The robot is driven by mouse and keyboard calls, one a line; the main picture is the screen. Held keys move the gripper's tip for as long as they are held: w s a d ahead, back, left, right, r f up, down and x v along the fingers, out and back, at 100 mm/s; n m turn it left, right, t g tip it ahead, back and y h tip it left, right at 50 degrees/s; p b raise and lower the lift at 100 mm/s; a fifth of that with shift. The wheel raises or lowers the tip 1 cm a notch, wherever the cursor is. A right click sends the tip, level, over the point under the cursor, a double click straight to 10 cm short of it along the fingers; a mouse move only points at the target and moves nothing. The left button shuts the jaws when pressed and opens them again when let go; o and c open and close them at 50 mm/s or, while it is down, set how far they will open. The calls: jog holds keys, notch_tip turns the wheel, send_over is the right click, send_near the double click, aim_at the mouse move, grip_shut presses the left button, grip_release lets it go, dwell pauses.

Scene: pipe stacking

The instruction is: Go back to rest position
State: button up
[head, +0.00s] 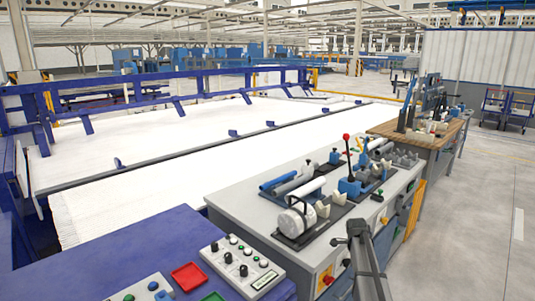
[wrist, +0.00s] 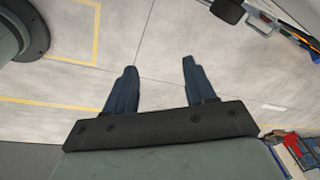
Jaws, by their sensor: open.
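My gripper (wrist: 159,66) shows in the wrist view with its two dark blue fingers spread apart and nothing between them. In the head view a dark grey part of my arm (head: 362,262) stands at the bottom, in front of the grey workbench. On the bench lie a blue pipe (head: 278,178) and a white pipe (head: 306,188), on dark holders. My fingers touch none of these, and the fingertips cannot be made out in the head view.
The grey workbench (head: 245,205) carries a red-knobbed lever (head: 347,160) and several fittings. A control panel (head: 242,262) and red tray (head: 187,276) sit on the blue surface at front left. A wooden-topped bench (head: 392,128) stands beyond. Floor (head: 480,220) at right is clear.

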jog(key=s+a+f+n+g, duration=0.1)
jog(key=s+a+f+n, duration=0.25)
jog(key=s+f, duration=0.55)
jog(key=s+a+f+n+g+y, duration=0.15)
jog(key=s+f+n, duration=0.25)
jog(key=s+f, duration=0.45)
jog(key=s+a+f+n+g+h, duration=0.1)
jog(key=s+a+f+n, duration=0.25)
jog(key=s+f, duration=0.6)
jog(key=s+a+f+n+g+y, duration=0.1)
jog(key=s+a+f+n, duration=0.2)
jog(key=s, duration=0.7)
jog(key=s+a+f+n+g, duration=0.15)
jog(key=s+f+n, duration=0.3)
jog(key=s, duration=0.55)
jog(key=s+a+r+n+g, duration=0.1)
jog(key=s+a, duration=0.4)
jog(key=s, duration=0.5)
jog(key=shift+r+n+g, duration=0.3)
jog(key=shift+r+n, duration=0.15)
jog(key=shift+n, duration=0.1)
jog(key=shift+y, duration=0.25)
